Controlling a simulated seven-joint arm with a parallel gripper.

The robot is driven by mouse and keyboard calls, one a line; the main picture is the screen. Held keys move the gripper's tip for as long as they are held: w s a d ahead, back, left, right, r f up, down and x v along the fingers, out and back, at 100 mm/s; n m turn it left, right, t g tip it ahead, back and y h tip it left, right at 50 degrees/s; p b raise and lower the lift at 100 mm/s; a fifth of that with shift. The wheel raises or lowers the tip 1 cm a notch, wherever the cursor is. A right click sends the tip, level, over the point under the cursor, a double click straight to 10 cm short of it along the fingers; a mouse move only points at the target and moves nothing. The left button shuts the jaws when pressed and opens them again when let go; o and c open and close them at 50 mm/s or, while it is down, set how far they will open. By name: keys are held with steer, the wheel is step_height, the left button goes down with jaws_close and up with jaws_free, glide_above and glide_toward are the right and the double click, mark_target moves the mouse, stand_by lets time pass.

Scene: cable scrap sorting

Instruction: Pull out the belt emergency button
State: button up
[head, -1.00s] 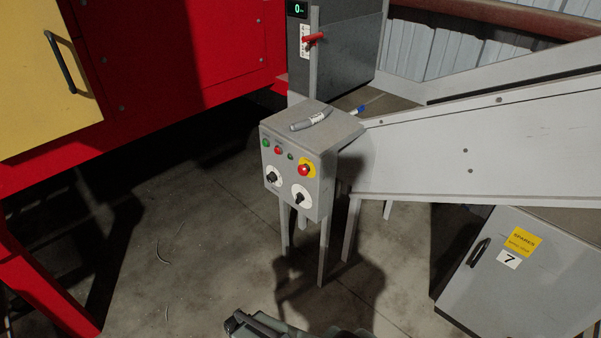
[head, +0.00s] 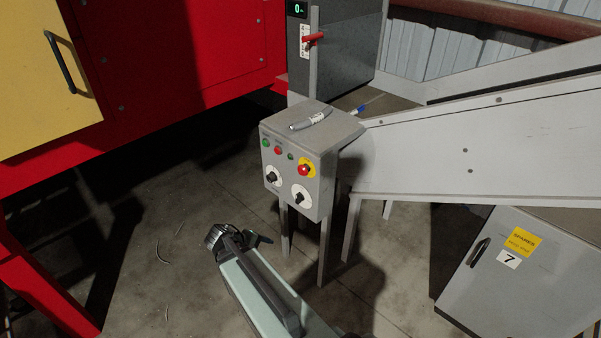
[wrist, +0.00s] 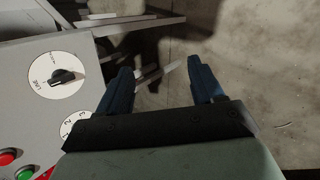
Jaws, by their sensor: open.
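The belt emergency button (head: 305,169) is a red mushroom head on a yellow round plate. It sits at the upper right of the grey control box's front (head: 326,188). My gripper (head: 262,238) is in front of and below the box, apart from it. In the wrist view my gripper (wrist: 163,82) has its two dark blue fingers spread with nothing between them. The box face lies to the left there, with a black rotary knob (wrist: 62,76) on a white dial.
The box also carries small green (head: 266,142) and red (head: 278,150) buttons and two black dials. A marker pen (head: 310,120) lies on its top. A grey conveyor (head: 480,150) runs right. A grey spares cabinet (head: 520,275) stands lower right. Open floor lies left of the box.

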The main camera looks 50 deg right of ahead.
steer(key=w+d+r+n+h, duration=0.35)
steer(key=d+r+h, duration=0.2)
steer(key=r, duration=0.45)
steer(key=n+t+h, duration=0.1)
steer(key=n+h, duration=0.4)
steer(key=n, duration=0.3)
glide_toward(301, 172)
steer(key=a, duration=0.4)
steer(key=n, duration=0.3)
steer(key=d, duration=1.4)
steer(key=shift+c, duration=0.2)
jaws_close()
